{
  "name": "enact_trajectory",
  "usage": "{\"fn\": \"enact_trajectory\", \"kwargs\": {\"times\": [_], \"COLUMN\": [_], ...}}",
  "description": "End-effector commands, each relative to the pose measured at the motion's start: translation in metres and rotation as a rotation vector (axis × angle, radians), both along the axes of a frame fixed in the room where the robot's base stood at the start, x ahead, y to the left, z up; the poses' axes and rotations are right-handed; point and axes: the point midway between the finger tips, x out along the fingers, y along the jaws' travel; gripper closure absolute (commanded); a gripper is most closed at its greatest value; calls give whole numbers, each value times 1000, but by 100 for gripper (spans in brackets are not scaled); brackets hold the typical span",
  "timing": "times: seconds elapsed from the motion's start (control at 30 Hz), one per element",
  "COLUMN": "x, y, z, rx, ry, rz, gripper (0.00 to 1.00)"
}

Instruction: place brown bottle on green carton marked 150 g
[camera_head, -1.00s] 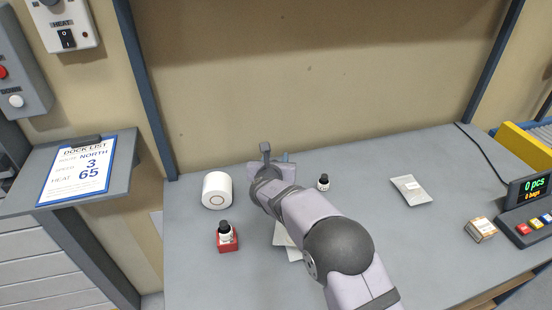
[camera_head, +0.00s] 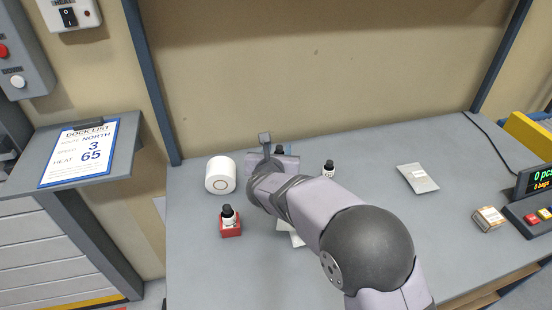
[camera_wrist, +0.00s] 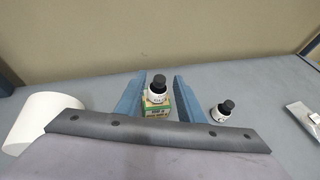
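In the wrist view a bottle with a black cap and white label (camera_wrist: 157,85) stands upright on a small green carton (camera_wrist: 158,109). My gripper (camera_wrist: 158,78) is open, with one blue finger on each side of this bottle and carton. A gap shows on the right side; contact on the left I cannot tell. In the head view only the bottle's dark cap (camera_head: 280,149) shows behind my wrist; the carton is hidden. The carton's marking is too small to read. The bottle's body colour is mostly hidden by its label.
Another black-capped bottle (camera_head: 328,169) stands on the table right of my gripper. A third bottle (camera_head: 229,216) stands on a red carton (camera_head: 231,231). A white roll (camera_head: 220,175) is at left. A pale packet (camera_head: 417,178) and small box (camera_head: 488,219) lie right.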

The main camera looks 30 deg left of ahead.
Motion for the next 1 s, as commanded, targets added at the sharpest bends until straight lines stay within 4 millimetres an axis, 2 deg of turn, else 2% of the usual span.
{"fn": "enact_trajectory", "kwargs": {"times": [0.2,0.4,1.0], "x": [-25,-37,-37], "y": [-10,-15,-19], "z": [11,16,18], "rx": [1,0,3], "ry": [-2,0,3], "rz": [2,0,-8], "gripper": [65,65,65]}}
